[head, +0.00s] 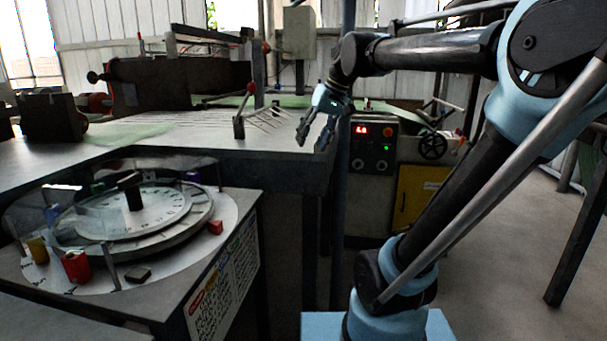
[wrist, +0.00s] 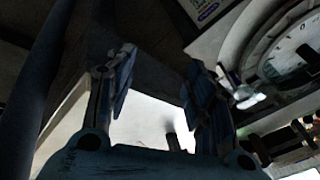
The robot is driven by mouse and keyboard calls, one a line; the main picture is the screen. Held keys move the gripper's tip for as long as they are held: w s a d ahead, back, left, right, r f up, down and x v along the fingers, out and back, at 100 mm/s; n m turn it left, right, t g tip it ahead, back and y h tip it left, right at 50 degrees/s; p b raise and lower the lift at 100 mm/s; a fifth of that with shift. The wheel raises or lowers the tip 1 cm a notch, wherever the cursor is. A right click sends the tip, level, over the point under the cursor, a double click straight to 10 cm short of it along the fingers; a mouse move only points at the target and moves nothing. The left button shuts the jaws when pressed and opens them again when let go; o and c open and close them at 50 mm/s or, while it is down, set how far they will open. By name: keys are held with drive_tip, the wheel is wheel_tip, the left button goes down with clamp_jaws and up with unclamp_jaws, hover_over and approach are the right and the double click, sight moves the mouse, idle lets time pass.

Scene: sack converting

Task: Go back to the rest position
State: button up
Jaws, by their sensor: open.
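My gripper (head: 312,132) hangs from my arm near the middle of the head view, fingers pointing down and apart. It is in front of the right end of the grey worktable (head: 180,148). In the wrist view the two fingers of my gripper (wrist: 158,88) are spread with nothing between them. My arm comes in from the right of the head view, bent, with its base at the bottom.
A round dial station (head: 228,215) with several small coloured blocks stands on a lower table at left. A control box (head: 372,145) with a red display is just right of my gripper. A lever (head: 239,125) stands on the worktable. Floor at right is open.

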drive_tip(key=s+d+f+m+h, duration=0.1)
drive_tip(key=s+d+f, duration=0.4)
drive_tip(key=f, duration=0.4)
drive_tip(key=s+d+f+m+h, duration=0.1)
drive_tip(key=s+d+f+h, duration=0.1)
drive_tip(key=s+d+f, duration=0.3)
drive_tip(key=s+d+f+m+h, duration=0.1)
drive_tip(key=s+d+f, duration=0.5)
drive_tip(key=f, duration=0.7)
drive_tip(key=shift+d+f+m, duration=0.15)
drive_tip(key=shift+f+m, duration=0.1)
drive_tip(key=shift+m, duration=0.25)
drive_tip(key=shift+w+f, duration=0.2)
drive_tip(key=shift+w, duration=0.15)
